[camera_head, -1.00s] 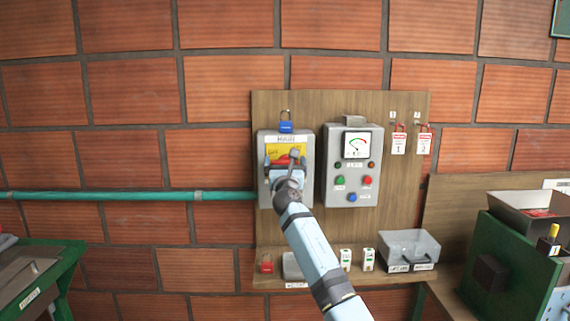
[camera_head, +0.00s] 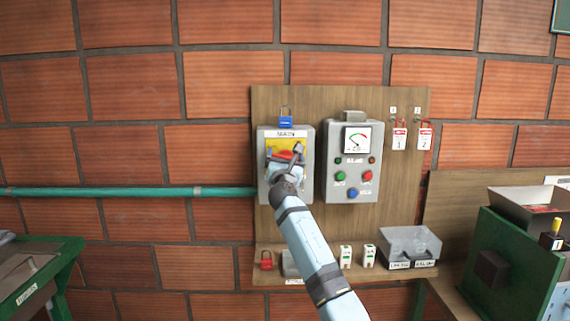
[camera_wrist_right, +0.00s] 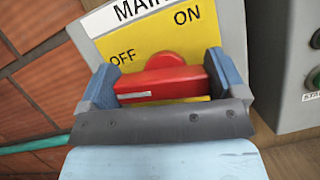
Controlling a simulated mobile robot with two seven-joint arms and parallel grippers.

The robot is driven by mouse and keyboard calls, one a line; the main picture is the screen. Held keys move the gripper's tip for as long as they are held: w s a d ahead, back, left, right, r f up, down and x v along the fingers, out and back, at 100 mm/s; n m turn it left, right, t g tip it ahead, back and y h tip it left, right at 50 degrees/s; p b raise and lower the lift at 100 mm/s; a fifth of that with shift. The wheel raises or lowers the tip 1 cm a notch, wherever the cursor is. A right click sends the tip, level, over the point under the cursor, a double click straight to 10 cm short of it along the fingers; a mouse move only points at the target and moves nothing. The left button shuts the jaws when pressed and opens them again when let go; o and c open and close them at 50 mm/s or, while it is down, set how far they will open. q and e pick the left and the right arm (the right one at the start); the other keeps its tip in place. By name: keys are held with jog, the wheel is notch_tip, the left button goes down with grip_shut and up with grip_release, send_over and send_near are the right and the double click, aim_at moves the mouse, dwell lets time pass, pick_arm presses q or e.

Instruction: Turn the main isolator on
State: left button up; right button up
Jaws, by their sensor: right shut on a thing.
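The main isolator is a grey wall box (camera_head: 264,187) with a white MAIN label and a yellow plate (camera_head: 274,137). Its red handle (camera_head: 285,155) is partly hidden behind my right gripper (camera_head: 285,162). The right wrist view shows the red handle (camera_wrist_right: 165,82) lying between the two blue-grey fingers of my right gripper (camera_wrist_right: 160,76), which is shut on it. OFF is printed on the plate left of the handle and ON at upper right. The handle's rounded red end stands up between the two words. My left gripper is not in view.
A grey meter box (camera_head: 335,180) with coloured buttons stands close on the right. A blue padlock (camera_head: 286,121) hangs above the isolator. A green pipe (camera_head: 130,191) enters from the left.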

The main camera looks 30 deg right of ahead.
jog(key=m+g+b, duration=0.1)
jog(key=m, duration=0.1)
jog(key=shift+f+m+h, duration=0.15)
jog(key=shift+m+h, duration=0.15)
jog(key=shift+h, duration=0.1)
jog(key=m+g+h+b, duration=0.1)
jog(key=m, duration=0.1)
jog(key=shift+m, duration=0.3)
jog(key=m+g, duration=0.1)
jog(key=m, duration=0.1)
jog(key=m+g+b, duration=0.1)
jog(key=m, duration=0.1)
jog(key=shift+s+d+m+h, duration=0.1)
jog(key=shift+d+m+h, duration=0.05)
jog(key=shift+m+h, duration=0.2)
jog(key=m+g, duration=0.2)
jog(key=m, duration=0.3)
jog(key=shift+s+d, duration=0.1)
jog(key=m+g+y, duration=0.1)
jog(key=m, duration=0.2)
jog(key=shift+m+g, duration=0.25)
jog(key=shift+g, duration=0.05)
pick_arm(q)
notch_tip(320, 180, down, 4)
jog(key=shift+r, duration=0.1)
pick_arm(e)
jog(key=shift+d+m, duration=0.1)
jog(key=shift+m, duration=0.2)
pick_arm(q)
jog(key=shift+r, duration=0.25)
